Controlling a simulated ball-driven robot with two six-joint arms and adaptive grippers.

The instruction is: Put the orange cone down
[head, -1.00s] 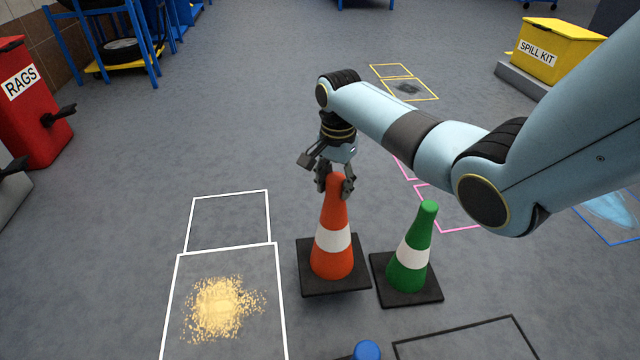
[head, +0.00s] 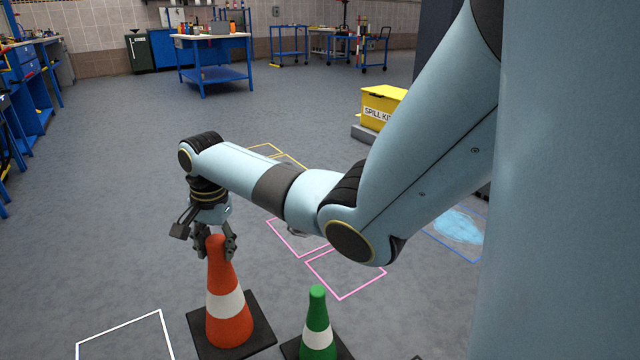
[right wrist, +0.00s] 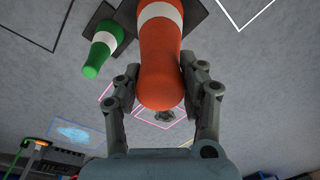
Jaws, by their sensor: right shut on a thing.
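The orange cone (head: 229,300) with a white band and a black square base is upright at the lower left in the head view. My right gripper (head: 214,248) is shut on its top. In the right wrist view the orange cone (right wrist: 160,65) is between the two fingers of the right gripper (right wrist: 158,95). I cannot tell for certain whether its base touches the floor. My left gripper is not in view.
A green cone (head: 317,325) stands close to the right of the orange cone. Pink outlined squares (head: 345,275), a white outline (head: 125,333) and a blue outline with a light blue patch (head: 457,226) mark the floor. A yellow spill kit box (head: 382,107) stands farther back. Open floor lies to the left.

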